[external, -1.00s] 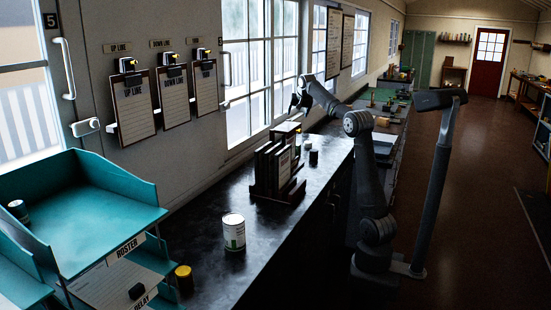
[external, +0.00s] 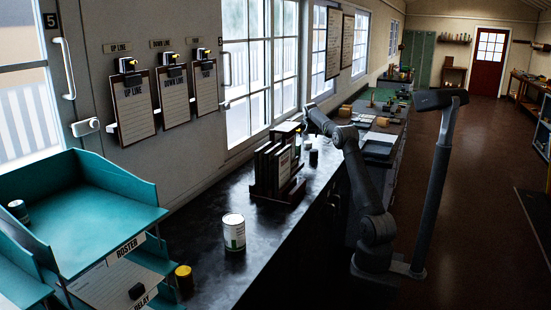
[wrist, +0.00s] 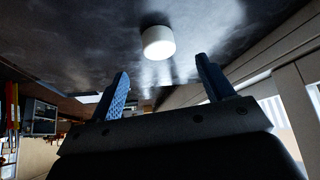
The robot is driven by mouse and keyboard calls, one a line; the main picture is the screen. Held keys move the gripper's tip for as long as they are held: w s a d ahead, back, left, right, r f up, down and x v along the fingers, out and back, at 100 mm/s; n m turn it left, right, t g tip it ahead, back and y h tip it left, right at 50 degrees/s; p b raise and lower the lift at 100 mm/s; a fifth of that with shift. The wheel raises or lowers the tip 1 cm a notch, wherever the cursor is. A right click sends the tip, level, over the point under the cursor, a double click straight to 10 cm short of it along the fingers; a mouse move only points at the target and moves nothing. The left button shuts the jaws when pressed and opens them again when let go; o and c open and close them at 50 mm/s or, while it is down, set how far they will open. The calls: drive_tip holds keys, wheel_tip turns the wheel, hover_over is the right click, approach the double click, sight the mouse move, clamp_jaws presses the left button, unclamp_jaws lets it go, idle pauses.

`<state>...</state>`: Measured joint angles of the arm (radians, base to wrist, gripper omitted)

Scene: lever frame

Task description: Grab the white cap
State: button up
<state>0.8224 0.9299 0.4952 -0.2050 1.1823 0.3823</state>
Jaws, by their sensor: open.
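The white cap (wrist: 158,42) is a short white cylinder on the dark, shiny counter, in the upper middle of the wrist view. My gripper (wrist: 162,66) is open, with its two blue fingers apart and nothing between them. The cap shows beyond the fingertips, between their lines and apart from both. In the external view my gripper is down near the counter, beyond the rack, and its fingers cannot be made out.
A dark rack of upright boards (external: 275,172) stands on the counter in front of my gripper. Small dark cylinders (external: 313,156) stand beside it. A white labelled can (external: 233,233) stands nearer on the counter. Windows (external: 258,75) line the wall behind.

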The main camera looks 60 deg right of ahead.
sight(308, 142)
drive_tip(key=shift+d+x, duration=0.25)
drive_tip(key=shift+x, duration=3.45)
drive_tip(key=shift+r, duration=0.15)
drive_tip(key=c, duration=1)
